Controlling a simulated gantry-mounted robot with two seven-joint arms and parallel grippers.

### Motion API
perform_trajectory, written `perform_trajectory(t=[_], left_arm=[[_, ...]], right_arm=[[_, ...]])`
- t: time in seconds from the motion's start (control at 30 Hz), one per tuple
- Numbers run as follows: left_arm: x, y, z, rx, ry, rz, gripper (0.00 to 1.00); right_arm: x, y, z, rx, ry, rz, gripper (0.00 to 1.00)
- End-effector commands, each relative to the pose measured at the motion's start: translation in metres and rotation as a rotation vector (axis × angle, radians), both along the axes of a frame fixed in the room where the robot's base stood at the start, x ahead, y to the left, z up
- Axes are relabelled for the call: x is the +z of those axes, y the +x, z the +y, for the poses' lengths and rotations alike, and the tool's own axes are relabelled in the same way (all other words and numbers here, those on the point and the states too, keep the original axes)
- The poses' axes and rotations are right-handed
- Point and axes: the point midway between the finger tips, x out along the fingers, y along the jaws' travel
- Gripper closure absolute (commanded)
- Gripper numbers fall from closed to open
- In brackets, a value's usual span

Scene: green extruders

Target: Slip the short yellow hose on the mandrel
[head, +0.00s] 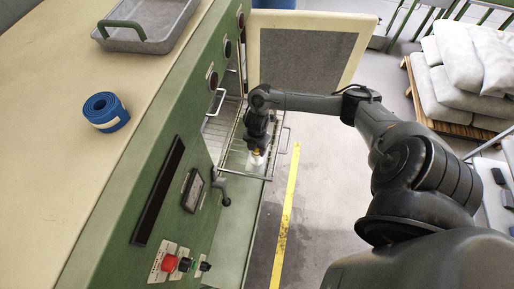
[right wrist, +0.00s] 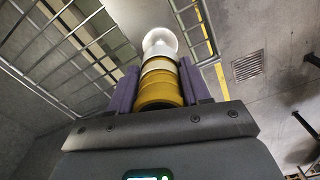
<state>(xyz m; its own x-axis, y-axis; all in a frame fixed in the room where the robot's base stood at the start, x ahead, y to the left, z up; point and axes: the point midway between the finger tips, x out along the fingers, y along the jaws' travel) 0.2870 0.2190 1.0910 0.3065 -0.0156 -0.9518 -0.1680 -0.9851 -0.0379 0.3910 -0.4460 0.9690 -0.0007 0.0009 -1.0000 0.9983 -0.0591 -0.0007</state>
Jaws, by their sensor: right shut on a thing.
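My right gripper (head: 257,146) points down over a wire rack at the open front of the green machine. In the right wrist view its purple-padded fingers (right wrist: 160,84) are shut on the short yellow hose (right wrist: 160,93). The hose shows in the head view only as a small yellow patch (head: 257,153) under the gripper. A white rounded piece, apparently the mandrel (right wrist: 160,41), lies in line beyond the hose; it is also whitish in the head view (head: 256,163). I cannot tell whether the hose is around it or only against it. My left gripper is not in view.
The wire rack (head: 231,160) sticks out of the green machine (head: 160,130), whose door (head: 305,50) stands open. A blue rolled strap (head: 106,111) and a grey tray (head: 150,35) lie on top. White sacks (head: 470,75) are stacked at the right. Floor by the yellow line (head: 286,215) is clear.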

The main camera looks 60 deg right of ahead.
Motion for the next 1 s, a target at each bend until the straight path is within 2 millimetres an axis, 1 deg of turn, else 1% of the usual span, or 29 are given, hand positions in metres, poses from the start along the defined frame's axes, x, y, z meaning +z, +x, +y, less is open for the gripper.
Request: perform_trajectory(t=[0.67,1.0], left_arm=[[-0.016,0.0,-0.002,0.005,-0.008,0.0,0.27],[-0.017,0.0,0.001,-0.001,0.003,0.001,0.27]], right_arm=[[-0.022,0.0,0.0,0.0,0.0,-0.001,0.91],[-0.024,0.0,0.0,0.0,0.0,-0.001,0.91]])
